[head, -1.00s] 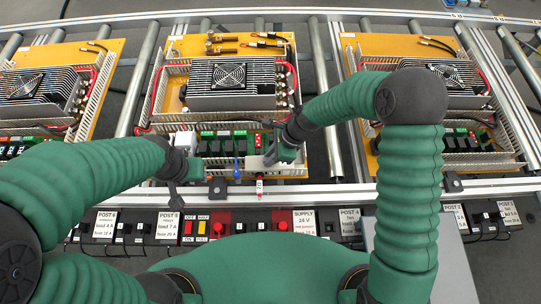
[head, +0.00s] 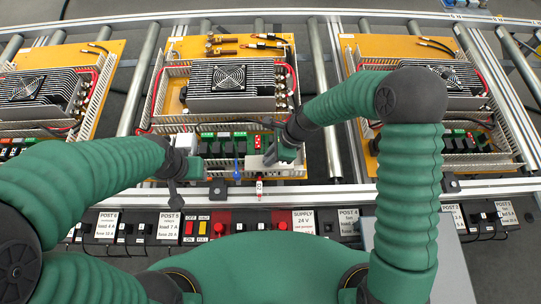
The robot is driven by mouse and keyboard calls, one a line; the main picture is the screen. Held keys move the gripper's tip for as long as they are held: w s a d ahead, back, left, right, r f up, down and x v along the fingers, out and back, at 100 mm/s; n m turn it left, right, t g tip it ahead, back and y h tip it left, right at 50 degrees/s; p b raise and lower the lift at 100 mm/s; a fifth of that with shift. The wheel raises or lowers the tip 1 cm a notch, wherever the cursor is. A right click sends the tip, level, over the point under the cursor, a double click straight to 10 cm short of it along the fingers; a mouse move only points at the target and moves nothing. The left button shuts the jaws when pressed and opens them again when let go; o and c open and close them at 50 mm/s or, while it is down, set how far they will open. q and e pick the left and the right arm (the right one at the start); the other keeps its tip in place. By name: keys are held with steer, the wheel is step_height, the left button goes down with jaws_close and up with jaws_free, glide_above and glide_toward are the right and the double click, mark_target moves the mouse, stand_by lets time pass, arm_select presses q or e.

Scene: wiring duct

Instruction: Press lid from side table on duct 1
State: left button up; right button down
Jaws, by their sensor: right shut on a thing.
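The middle orange panel (head: 174,50) carries pale slotted wiring ducts, one of them along its right side (head: 294,60). The frames do not show which duct is number 1. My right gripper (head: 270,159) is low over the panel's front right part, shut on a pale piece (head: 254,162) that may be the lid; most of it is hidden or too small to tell. I cannot tell whether it touches a duct. My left gripper (head: 174,190) hangs at the panel's front left corner, and its jaws are unclear.
A finned power unit with a fan (head: 229,77) fills the panel's middle. Green terminals and dark relays (head: 222,144) stand in front of it. Similar panels sit left (head: 45,85) and right (head: 400,45) on the roller conveyor. A labelled switch strip (head: 250,222) runs along the front.

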steer(key=shift+a+f+b, duration=0.1)
steer(key=shift+a+b, duration=0.05)
steer(key=shift+b, duration=0.2)
steer(key=shift+y, duration=0.4)
steer(key=shift+p, duration=0.55)
stand_by(0.4)
steer(key=shift+f+b, duration=0.55)
steer(key=shift+f, duration=0.25)
steer(key=c, duration=1.3)
jaws_free()
